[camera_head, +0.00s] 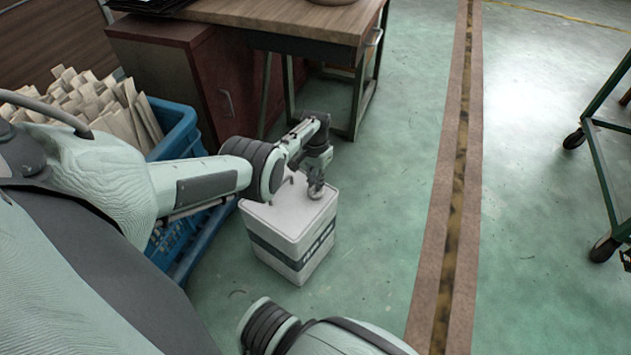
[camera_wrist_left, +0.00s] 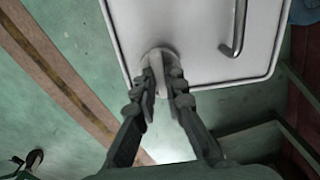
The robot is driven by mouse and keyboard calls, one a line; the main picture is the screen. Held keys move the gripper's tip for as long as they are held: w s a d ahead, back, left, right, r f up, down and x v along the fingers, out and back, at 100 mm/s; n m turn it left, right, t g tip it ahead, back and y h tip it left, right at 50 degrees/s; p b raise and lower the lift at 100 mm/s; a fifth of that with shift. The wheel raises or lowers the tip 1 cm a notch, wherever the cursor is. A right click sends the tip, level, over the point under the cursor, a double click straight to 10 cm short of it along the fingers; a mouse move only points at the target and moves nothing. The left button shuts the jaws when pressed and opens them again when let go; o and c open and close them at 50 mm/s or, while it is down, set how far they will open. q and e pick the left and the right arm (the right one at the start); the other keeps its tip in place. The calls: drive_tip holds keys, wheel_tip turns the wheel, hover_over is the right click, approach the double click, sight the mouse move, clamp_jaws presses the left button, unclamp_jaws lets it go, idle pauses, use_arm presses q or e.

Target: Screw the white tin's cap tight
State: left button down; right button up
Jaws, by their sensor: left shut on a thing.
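The white tin (camera_head: 290,235) is a square can with a dark band, standing upright on the green floor. Its flat top (camera_wrist_left: 195,35) fills the upper part of the left wrist view, with a metal handle (camera_wrist_left: 238,28) on it. The pale round cap (camera_wrist_left: 163,62) is near one edge of the top. My left gripper (camera_head: 316,190) is over the tin's top at the cap. In the left wrist view its two fingers (camera_wrist_left: 160,84) are shut on the cap, which they partly hide. Whether the cap is seated tight cannot be seen. My right gripper is out of view.
A blue crate (camera_head: 180,128) with pale wooden pieces (camera_head: 105,105) stands left of the tin. A wooden table (camera_head: 290,22) and dark red cabinet (camera_head: 205,90) stand behind. A green wheeled cart (camera_head: 605,165) is far right. The floor right of the tin is clear.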

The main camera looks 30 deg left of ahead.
use_arm(q)
drive_tip(key=shift+a+m, duration=0.1)
drive_tip(key=shift+m, duration=0.2)
drive_tip(key=c, duration=1.6)
unclamp_jaws()
drive_tip(key=shift+r, duration=0.1)
wheel_tip(320, 180, up, 12)
drive_tip(key=shift+f, duration=0.1)
